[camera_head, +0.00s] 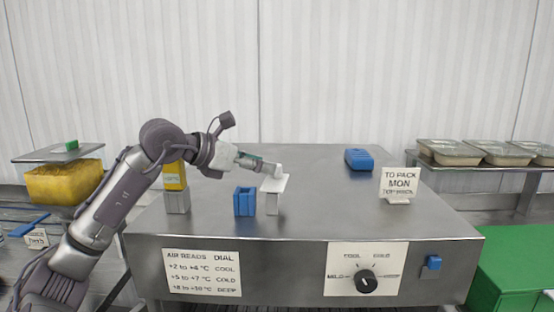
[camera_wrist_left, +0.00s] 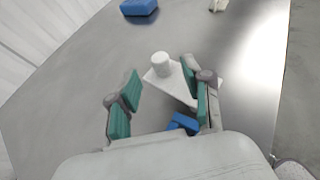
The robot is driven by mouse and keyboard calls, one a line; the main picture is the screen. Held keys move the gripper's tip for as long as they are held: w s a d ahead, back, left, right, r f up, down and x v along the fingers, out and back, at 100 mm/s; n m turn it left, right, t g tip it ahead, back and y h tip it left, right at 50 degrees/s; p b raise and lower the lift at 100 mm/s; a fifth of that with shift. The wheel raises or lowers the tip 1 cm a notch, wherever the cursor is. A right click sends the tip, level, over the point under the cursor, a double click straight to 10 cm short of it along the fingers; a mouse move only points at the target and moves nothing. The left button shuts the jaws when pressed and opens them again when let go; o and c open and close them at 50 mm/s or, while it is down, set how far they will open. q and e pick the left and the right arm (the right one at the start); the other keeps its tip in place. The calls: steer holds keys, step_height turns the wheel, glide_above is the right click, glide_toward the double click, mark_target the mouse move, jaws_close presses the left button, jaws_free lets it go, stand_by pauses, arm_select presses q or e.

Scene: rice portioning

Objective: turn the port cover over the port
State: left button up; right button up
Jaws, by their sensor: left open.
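A white plate with a short round white knob, which looks like the port cover (camera_head: 273,186), stands on a pale post on the steel counter in the head view. In the left wrist view the plate (camera_wrist_left: 206,88) lies tilted across the picture, its knob (camera_wrist_left: 161,65) between the fingertips. My left gripper (camera_head: 262,165) is open, its green-padded fingers (camera_wrist_left: 160,75) on either side of the knob, with gaps showing. Contact cannot be told. I cannot make out the port itself. My right gripper is not in view.
A blue open holder (camera_head: 244,203) stands just left of the post, and a yellow item (camera_head: 174,177) on a grey block (camera_head: 177,203) further left. A blue block (camera_head: 359,160) and a sign (camera_head: 399,183) stand to the right. A dial (camera_head: 365,281) is on the front; the counter's middle is clear.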

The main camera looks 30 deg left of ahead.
mark_target(275, 176)
arm_select(q)
steer(key=p+x, duration=0.1)
steer(key=x, duration=0.3)
steer(key=shift+w+d+r, duration=0.1)
steer(key=shift+r, duration=0.05)
steer(key=shift+w+d+f, duration=0.15)
steer(key=shift+w+f, duration=0.1)
steer(key=shift+w, duration=0.2)
steer(key=shift+w+f, duration=0.1)
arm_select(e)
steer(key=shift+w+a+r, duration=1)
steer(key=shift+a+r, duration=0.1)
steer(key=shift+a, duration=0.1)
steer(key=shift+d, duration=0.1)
arm_select(q)
steer(key=shift+c, duration=0.9)
jaws_close()
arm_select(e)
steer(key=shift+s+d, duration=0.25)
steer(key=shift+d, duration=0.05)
